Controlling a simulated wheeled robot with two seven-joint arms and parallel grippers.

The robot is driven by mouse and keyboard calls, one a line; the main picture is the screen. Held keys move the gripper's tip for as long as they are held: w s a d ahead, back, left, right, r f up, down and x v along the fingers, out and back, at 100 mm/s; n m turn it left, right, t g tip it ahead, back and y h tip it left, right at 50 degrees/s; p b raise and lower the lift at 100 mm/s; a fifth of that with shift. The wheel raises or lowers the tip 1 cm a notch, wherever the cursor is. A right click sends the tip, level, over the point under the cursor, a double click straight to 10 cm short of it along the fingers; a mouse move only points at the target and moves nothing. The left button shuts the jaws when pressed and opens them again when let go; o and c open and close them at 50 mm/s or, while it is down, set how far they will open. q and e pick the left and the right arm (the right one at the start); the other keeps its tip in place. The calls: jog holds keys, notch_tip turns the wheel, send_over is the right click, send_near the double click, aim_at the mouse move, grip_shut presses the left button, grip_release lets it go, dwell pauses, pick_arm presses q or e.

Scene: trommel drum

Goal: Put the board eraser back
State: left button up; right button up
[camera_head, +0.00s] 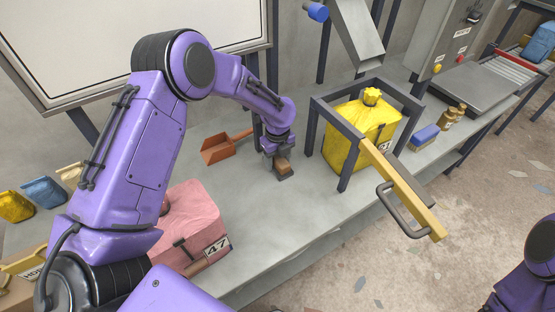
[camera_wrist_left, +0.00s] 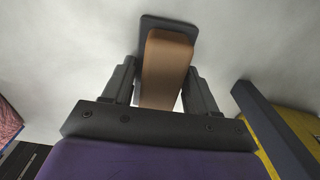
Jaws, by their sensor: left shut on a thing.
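The board eraser, a brown block (camera_head: 283,163) on a dark grey pad, is at the middle of the grey bench. My left gripper (camera_head: 277,158) comes down over it from above and is shut on its brown part. In the left wrist view the brown block (camera_wrist_left: 165,70) sits between the two dark fingers, with the dark pad (camera_wrist_left: 165,22) showing past its far end. I cannot tell if the pad touches the bench. A large white board (camera_head: 140,40) stands at the upper left. My right gripper is out of view.
An orange dustpan (camera_head: 218,149) lies left of the eraser. A dark frame (camera_head: 345,165) around a yellow bag (camera_head: 350,135) stands close on the right, with a yellow bar jutting forward. A pink bag (camera_head: 195,215) lies at the front left. A blue block (camera_head: 423,137) lies farther right.

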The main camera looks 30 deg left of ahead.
aim_at(278, 156)
pick_arm(q)
jog(key=o, duration=1.4)
jog(key=shift+r, duration=0.1)
notch_tip(278, 156, up, 12)
jog(key=shift+p, duration=0.4)
jog(key=shift+d, duration=0.1)
